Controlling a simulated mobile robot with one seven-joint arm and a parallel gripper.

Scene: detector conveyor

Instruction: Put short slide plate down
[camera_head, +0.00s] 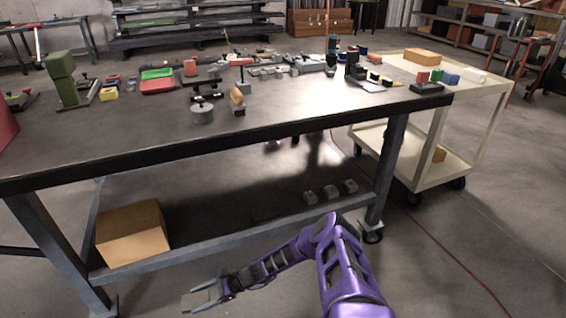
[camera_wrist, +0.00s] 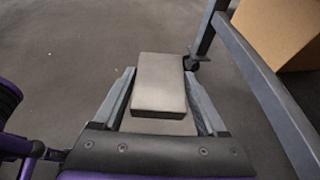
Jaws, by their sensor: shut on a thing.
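The short slide plate (camera_wrist: 160,82) is a grey-beige flat rectangular block. In the wrist view it lies between the two fingers of my gripper (camera_wrist: 158,76), which is shut on it. Its far end reaches past the fingertips, over bare floor. In the head view my gripper (camera_head: 206,295) is low in front of the workbench, below the tabletop height in the picture. The plate is hard to tell from the fingers there.
The dark workbench (camera_head: 130,138) carries many small parts, mostly toward its back; its front left is bare. A cardboard box (camera_head: 133,233) and small grey blocks (camera_head: 331,191) sit on its lower shelf. A cream cart (camera_head: 480,95) stands to the right. A red cable (camera_head: 440,245) crosses the floor.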

